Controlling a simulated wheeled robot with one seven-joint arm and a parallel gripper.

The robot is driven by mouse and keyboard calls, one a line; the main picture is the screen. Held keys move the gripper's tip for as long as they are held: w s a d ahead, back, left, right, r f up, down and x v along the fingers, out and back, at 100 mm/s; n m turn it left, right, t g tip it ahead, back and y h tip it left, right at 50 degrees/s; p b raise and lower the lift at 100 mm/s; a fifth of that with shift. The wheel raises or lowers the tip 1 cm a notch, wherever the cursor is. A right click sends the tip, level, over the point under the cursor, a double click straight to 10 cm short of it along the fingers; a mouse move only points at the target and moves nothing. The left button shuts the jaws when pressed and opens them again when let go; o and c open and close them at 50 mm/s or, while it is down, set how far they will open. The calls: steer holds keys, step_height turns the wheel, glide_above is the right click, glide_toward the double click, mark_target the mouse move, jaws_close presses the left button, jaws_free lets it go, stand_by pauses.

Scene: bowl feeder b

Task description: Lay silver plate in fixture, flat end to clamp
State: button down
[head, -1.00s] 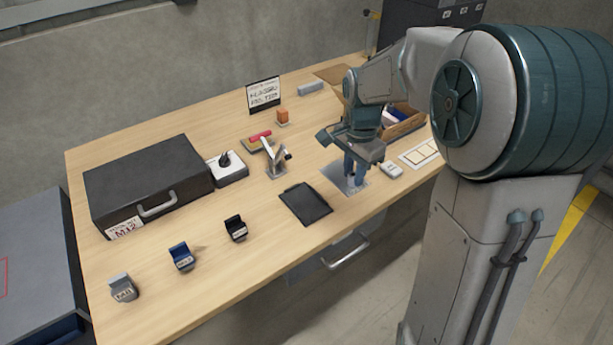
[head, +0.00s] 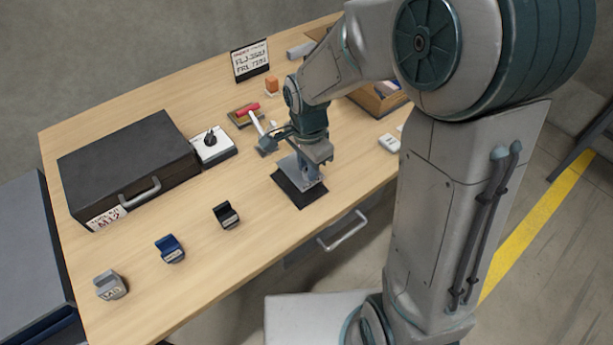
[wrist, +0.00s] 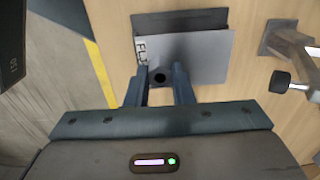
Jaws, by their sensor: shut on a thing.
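My gripper (head: 312,172) is shut on the silver plate (head: 288,166) by its near edge. In the wrist view the plate (wrist: 205,57) spreads out beyond the two fingers (wrist: 160,88), with a dark round spot between them. The plate is over a black flat pad (head: 300,195) and covers much of it; how high it is above the pad is hard to tell. A grey clamp with a pale lever (head: 262,138) stands behind and left of my gripper; it shows at the right of the wrist view (wrist: 285,45). The fixture's seat is not clear.
A black case (head: 125,170) and a white box with a black knob (head: 212,145) stand at left. Grey, blue and black small blocks (head: 170,249) line the front.

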mark_target(306, 178)
steer(key=shift+s+a+f, duration=0.15)
steer(key=shift+a+f, duration=0.05)
steer(key=shift+f, duration=1.95)
steer(key=shift+f, duration=0.15)
steer(key=c, duration=1.3)
jaws_free()
steer(key=shift+o, duration=0.2)
